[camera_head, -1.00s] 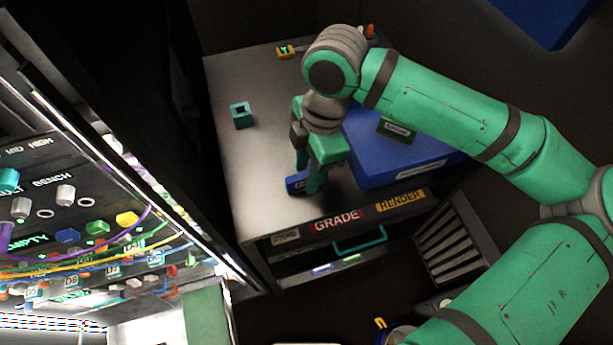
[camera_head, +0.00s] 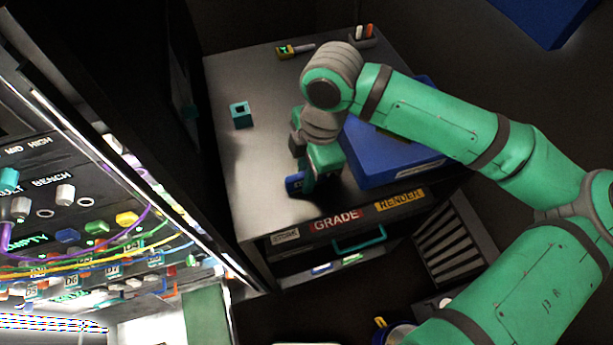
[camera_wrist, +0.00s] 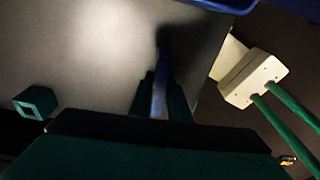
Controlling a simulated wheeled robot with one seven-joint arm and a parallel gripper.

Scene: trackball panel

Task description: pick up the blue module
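The blue module (camera_head: 293,184) is at the front left of the grey cabinet top (camera_head: 262,150), partly covered by my gripper (camera_head: 304,182). In the wrist view the blue module (camera_wrist: 159,85) shows as a narrow upright strip between the two dark green fingers of my gripper (camera_wrist: 160,92). The fingers are close against both its sides, shut on it. I cannot tell whether its underside still touches the cabinet top.
A teal hollow cube (camera_head: 241,115) stands at the left of the top. A large blue case (camera_head: 385,163) lies right of my gripper. A yellow-ended tool (camera_head: 287,51) and a small holder (camera_head: 362,40) are at the back. The labelled panel (camera_head: 90,215) is at left.

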